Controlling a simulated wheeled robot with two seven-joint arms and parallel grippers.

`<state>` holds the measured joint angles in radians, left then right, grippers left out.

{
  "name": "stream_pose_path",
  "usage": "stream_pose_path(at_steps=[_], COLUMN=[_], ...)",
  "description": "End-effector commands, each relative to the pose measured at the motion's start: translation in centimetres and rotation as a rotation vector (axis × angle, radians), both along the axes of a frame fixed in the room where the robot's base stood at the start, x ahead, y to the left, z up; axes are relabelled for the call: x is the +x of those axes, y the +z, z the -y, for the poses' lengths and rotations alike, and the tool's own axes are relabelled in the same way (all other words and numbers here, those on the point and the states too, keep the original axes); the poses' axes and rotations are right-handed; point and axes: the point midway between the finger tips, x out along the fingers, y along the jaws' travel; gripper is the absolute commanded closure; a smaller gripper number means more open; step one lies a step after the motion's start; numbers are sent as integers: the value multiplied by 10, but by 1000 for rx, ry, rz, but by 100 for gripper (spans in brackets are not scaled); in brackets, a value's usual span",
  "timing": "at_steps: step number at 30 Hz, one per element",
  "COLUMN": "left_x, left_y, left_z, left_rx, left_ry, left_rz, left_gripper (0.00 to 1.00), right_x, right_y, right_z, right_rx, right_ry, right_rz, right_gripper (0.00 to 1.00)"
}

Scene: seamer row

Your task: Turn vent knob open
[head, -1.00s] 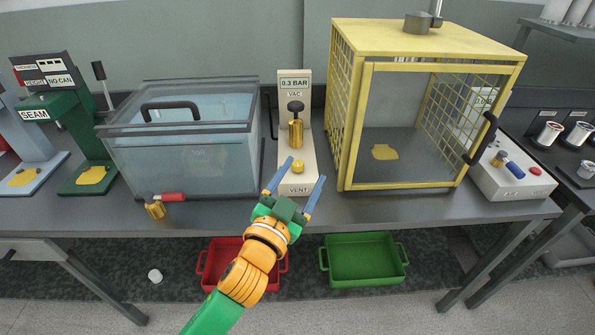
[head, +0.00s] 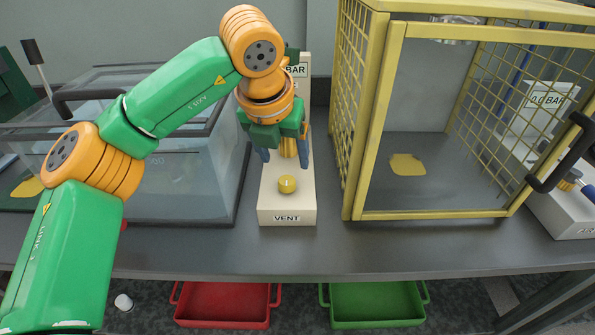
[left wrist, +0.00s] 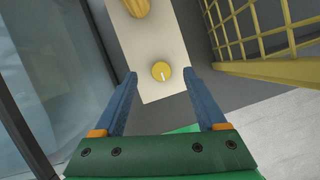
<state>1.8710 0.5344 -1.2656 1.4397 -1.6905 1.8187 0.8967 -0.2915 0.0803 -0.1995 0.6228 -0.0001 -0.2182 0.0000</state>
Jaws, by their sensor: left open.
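The yellow vent knob (head: 287,184) sits on top of the white vacuum block (head: 289,204), above its VENT label. My left gripper (head: 285,160) is open, fingers pointing down, above the block and behind the knob in the head view. In the left wrist view the knob (left wrist: 161,71) lies between the lines of the two blue fingers (left wrist: 160,80), with a white pointer mark on it. The fingers do not appear to touch it. A brass cylinder (left wrist: 138,7) stands on the same block. My arm hides part of the gauge label. My right gripper is not in view.
The yellow mesh cage (head: 352,120) stands close on the right of the block. The clear water tank (head: 190,190) stands close on the left. A red tray (head: 225,305) and a green tray (head: 375,305) lie below the bench edge.

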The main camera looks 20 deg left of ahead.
Motion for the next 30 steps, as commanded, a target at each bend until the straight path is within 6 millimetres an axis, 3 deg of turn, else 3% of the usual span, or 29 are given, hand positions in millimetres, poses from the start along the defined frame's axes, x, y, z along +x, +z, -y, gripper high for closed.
stream_pose_path(at_steps=[12, 20, 28, 30], left_x=[23, 25, 25, 25], left_y=[-60, -64, -64, -64], left_z=[-1, -1, -1, -1], left_rx=[4, 2, 2, 2], left_ry=[1, 0, 0, 0], left_rz=[-2, 0, 0, 0], left_gripper=[26, 26, 97, 100], right_x=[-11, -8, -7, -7], right_y=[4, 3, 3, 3], right_z=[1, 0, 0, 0], right_rx=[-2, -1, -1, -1], right_ry=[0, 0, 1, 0], right_rz=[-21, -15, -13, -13], right_gripper=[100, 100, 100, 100])
